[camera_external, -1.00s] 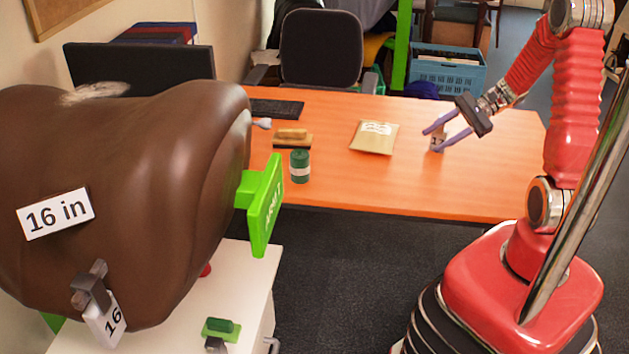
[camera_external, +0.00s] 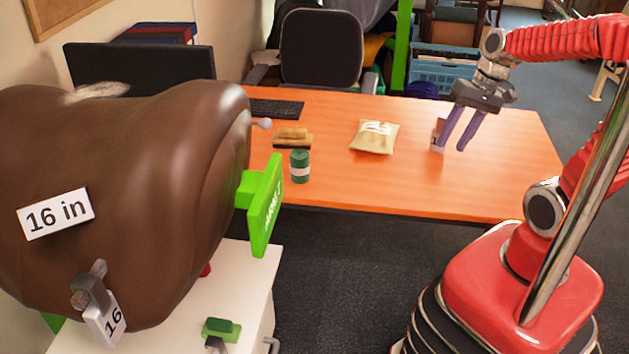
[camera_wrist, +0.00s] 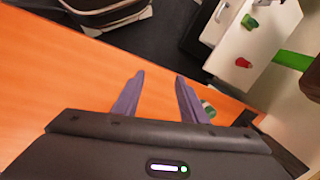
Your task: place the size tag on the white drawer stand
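Another tag, marked 16 (camera_external: 107,325), hangs from a grey clip on the brown saddle. The white drawer stand (camera_external: 250,280) is at lower left, below the saddle; it also shows in the wrist view (camera_wrist: 236,40).
The brown saddle (camera_external: 150,180) bears a "16 in" label and has a green block (camera_external: 264,205) beside it. A green brush-like item (camera_external: 221,329) sits on the stand. A green tin (camera_external: 300,166), brush (camera_external: 292,137) and padded envelope (camera_external: 374,137) lie on the table (camera_external: 400,185).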

